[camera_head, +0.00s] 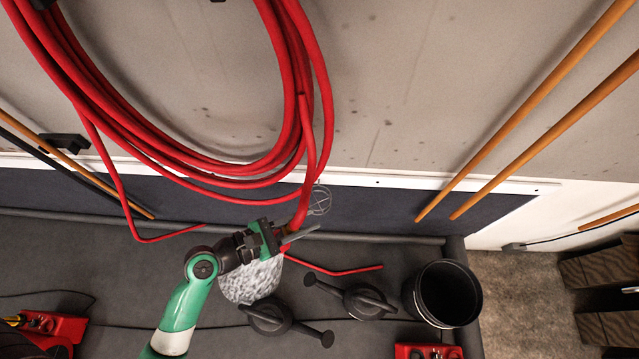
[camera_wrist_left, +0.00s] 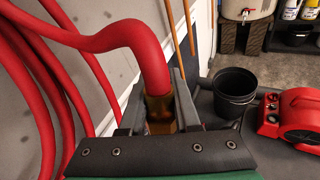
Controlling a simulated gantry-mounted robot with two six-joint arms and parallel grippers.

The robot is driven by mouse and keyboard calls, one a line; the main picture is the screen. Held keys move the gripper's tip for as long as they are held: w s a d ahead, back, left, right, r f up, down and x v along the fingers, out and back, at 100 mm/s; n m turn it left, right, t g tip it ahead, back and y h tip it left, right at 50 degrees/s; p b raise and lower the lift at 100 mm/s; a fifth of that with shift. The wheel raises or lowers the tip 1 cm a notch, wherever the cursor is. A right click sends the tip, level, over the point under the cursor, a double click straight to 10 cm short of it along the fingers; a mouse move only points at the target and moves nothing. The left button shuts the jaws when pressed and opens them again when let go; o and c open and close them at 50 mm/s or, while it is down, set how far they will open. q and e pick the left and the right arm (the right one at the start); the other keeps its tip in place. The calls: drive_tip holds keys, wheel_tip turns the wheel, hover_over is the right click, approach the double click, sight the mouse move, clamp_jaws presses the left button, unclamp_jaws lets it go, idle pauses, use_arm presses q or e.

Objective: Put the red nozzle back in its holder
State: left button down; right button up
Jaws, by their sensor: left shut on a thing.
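My left gripper (camera_head: 284,237) is shut on the brass-coloured end (camera_wrist_left: 160,108) of a thick red hose (camera_head: 302,207). In the left wrist view the red hose (camera_wrist_left: 148,52) bends down into the brass piece between my two fingers. I take this held end as the red nozzle; its tip is hidden behind the gripper body. A grey wire ring fitting (camera_head: 320,200), possibly the holder, is by the wall's lower edge, just right of the held hose in the head view. The nozzle is beside it, and I cannot tell whether they touch. My right gripper is not in view.
A large red hose coil (camera_head: 150,140) hangs on the wall. Two dark watering cans (camera_head: 368,302), a speckled pale object (camera_head: 252,281) and a black bucket (camera_head: 445,293) stand below. A thin red tube (camera_head: 335,272) lies near them. Orange poles (camera_head: 540,98) lean at right.

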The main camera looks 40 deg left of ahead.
use_arm(q)
drive_tip(key=w+a+f+n+t+b, duration=0.1)
drive_tip(key=w+a+f+b, duration=0.4)
drive_tip(key=w+f+b, duration=0.3)
drive_tip(key=w+a+f+n+t+b, duration=0.2)
drive_tip(key=w+a+f+b, duration=0.3)
drive_tip(key=w+f+b, duration=0.3)
drive_tip(key=shift+w+a+f+b, duration=0.4)
drive_tip(key=shift+w+b, duration=1.1)
drive_tip(key=shift+b, duration=1.95)
